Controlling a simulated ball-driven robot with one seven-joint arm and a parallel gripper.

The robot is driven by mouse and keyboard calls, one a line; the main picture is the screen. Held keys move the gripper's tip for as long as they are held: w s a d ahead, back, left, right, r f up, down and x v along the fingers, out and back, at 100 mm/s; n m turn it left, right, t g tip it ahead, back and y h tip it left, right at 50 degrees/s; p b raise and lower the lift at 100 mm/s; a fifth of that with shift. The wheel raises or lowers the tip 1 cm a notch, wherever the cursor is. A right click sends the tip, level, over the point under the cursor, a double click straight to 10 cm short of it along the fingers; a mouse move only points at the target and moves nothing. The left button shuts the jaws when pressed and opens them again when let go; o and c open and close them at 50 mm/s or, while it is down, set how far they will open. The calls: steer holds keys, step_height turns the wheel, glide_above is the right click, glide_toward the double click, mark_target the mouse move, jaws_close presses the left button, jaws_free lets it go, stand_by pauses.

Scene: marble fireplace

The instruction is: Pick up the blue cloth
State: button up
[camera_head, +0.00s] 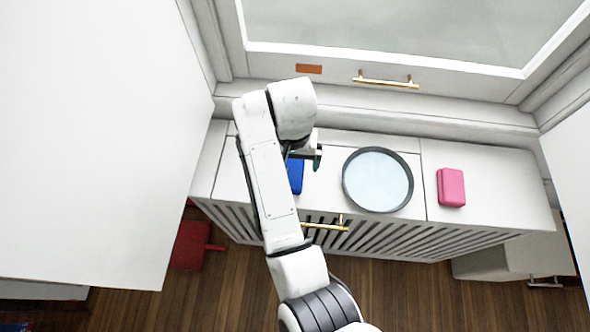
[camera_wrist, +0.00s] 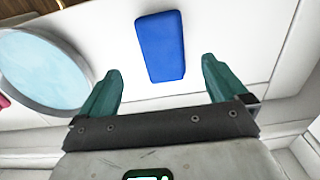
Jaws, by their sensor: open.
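The blue cloth (camera_head: 296,176) is a flat, rounded rectangular block on the white cabinet top, partly hidden by my arm in the head view. In the wrist view the blue cloth (camera_wrist: 160,46) shows whole, beyond my fingertips and between their lines. My gripper (camera_head: 312,158) is above the cabinet top beside the cloth. In the wrist view my gripper (camera_wrist: 160,80) has its two green fingers wide apart with nothing between them.
A round dark-rimmed dish (camera_head: 347,190) with a pale blue inside sits right of the cloth. A pink block (camera_head: 451,187) lies further right. A window frame with a gold handle (camera_head: 386,82) rises behind. A white panel (camera_head: 90,130) stands at left.

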mark_target(296, 167)
steer(key=shift+s+a+f, duration=0.1)
steer(key=shift+s+f, duration=0.05)
steer(key=shift+f, duration=1.6)
steer(key=shift+s+a+f, duration=0.1)
steer(key=shift+s+f, duration=0.05)
steer(key=shift+f, duration=1.55)
steer(key=shift+c, duration=0.2)
steer(key=c, duration=1)
steer(key=shift+r, duration=0.1)
